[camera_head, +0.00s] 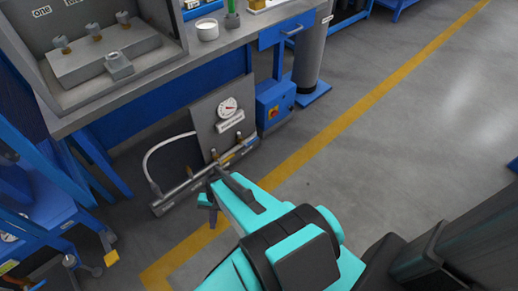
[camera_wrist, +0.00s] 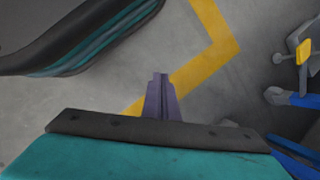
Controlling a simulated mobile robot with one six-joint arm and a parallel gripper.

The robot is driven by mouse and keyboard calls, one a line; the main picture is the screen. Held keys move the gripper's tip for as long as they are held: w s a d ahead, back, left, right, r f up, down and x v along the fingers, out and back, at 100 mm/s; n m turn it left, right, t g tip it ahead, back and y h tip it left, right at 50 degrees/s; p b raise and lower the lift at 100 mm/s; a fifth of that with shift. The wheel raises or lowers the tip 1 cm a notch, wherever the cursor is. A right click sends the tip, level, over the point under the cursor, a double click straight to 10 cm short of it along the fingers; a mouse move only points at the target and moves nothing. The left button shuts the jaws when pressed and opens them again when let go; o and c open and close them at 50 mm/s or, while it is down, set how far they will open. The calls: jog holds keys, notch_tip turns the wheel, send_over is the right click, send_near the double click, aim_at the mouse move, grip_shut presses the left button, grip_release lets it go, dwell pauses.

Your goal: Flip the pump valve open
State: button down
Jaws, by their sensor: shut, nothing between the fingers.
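My gripper (camera_head: 211,204) is in front of the low gauge panel in the head view, above the floor. In the wrist view its fingers (camera_wrist: 161,98) are together and empty over the floor. A yellow tab (camera_head: 111,257) is on the blue equipment at the lower left, left of my gripper and apart from it. A similar yellow handle (camera_wrist: 302,50) on grey fittings shows at the right of the wrist view. I cannot tell for sure which part is the pump valve, or its position.
A grey pipe (camera_head: 187,187) with brass fittings runs low before the gauge panel (camera_head: 223,122), close behind my gripper. A workbench (camera_head: 226,38) stands behind. A yellow floor line (camera_head: 349,117) crosses the floor, which is clear at right.

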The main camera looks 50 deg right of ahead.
jog(key=w+d+f+m+t+b, duration=0.5)
jog(key=w+d+m, duration=0.3)
jog(key=d, duration=0.3)
jog(key=w+d+f+m+t+b, duration=0.45)
jog(key=w+d+m+b, duration=0.3)
jog(key=d, duration=0.35)
jog(key=s+d+f+m+t+h+b, duration=0.1)
jog(key=d+m+b, duration=0.3)
jog(key=d, duration=1)
jog(key=d+f+m+t+h+b, duration=0.2)
jog(key=d+m, duration=0.6)
jog(key=d, duration=0.7)
jog(key=shift+s+d+t+h+b, duration=0.2)
jog(key=shift+s+t+h+b, duration=0.2)
jog(key=shift+t+h+b, duration=0.45)
jog(key=shift+w+h, duration=0.1)
jog(key=shift+h, duration=0.15)
jog(key=a+b+x, duration=0.1)
jog(key=b+x, duration=0.3)
jog(key=x, duration=0.6)
jog(key=shift+w+d+r+b, duration=0.1)
jog(key=shift+d+r+b, duration=0.1)
jog(key=shift+r, duration=0.4)
jog(key=shift+w+d+r+b, duration=0.1)
jog(key=shift+r+b, duration=0.05)
jog(key=shift+r, duration=0.5)
jog(key=shift+w+d+r+b, duration=0.1)
jog(key=shift+d+r+b, duration=0.1)
jog(key=shift+r, duration=0.4)
